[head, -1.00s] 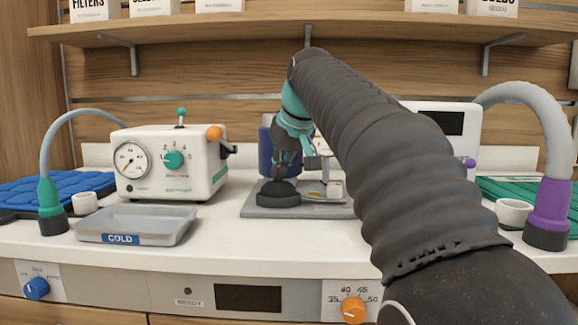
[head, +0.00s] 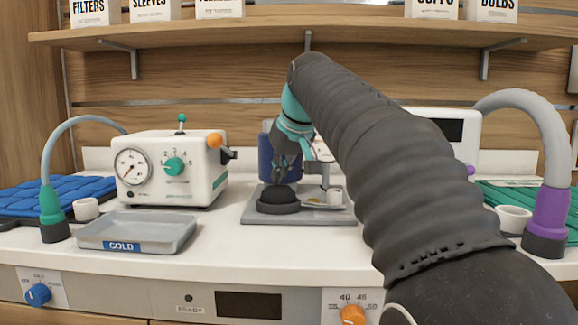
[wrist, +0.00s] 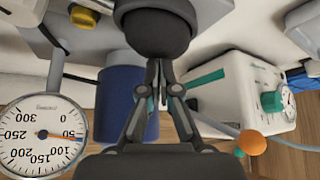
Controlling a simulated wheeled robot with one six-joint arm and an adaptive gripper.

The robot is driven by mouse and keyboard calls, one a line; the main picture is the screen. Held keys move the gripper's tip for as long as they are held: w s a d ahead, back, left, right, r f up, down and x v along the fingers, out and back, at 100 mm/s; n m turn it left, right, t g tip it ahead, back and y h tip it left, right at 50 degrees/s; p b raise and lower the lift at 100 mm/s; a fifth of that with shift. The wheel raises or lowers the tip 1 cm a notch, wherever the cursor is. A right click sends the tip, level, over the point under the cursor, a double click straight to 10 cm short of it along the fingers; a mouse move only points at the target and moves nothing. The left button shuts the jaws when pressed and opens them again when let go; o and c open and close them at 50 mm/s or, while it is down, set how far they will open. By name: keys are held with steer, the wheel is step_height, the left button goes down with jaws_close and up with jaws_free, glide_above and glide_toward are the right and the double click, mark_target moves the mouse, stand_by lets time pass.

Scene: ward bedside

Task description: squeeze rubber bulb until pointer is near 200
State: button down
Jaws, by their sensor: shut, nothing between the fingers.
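The black rubber bulb (head: 279,193) sits in a dark ring on a grey plate (head: 250,217) at the middle of the counter. It is the dark dome at the top of the wrist view (wrist: 152,32). My gripper (head: 279,179) points down at the bulb, fingertips together and empty. In the wrist view my gripper's fingertips (wrist: 157,64) meet the bulb's outline; I cannot tell if they touch it. The round white gauge (wrist: 36,118) is at lower left there, its orange pointer near 50. My arm hides part of the apparatus in the head view.
A blue cylinder (head: 264,156) stands behind the bulb. A white machine with a dial (head: 190,184) and a grey tray marked COLD (head: 158,218) are to the left. Hoses stand at both sides, with a white cup (head: 513,219) at right.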

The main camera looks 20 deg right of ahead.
steer(key=shift+f, duration=0.1)
stand_by(0.3)
steer(key=shift+f+b, duration=0.85)
steer(key=shift+f, duration=0.2)
steer(key=shift+r+p, duration=1.15)
steer(key=shift+p, duration=0.1)
steer(key=shift+f, duration=0.1)
steer(key=shift+f+b, duration=0.8)
steer(key=shift+f, duration=0.2)
steer(key=shift+r+p, duration=0.95)
steer(key=shift+r, duration=0.15)
steer(key=shift+f, duration=0.2)
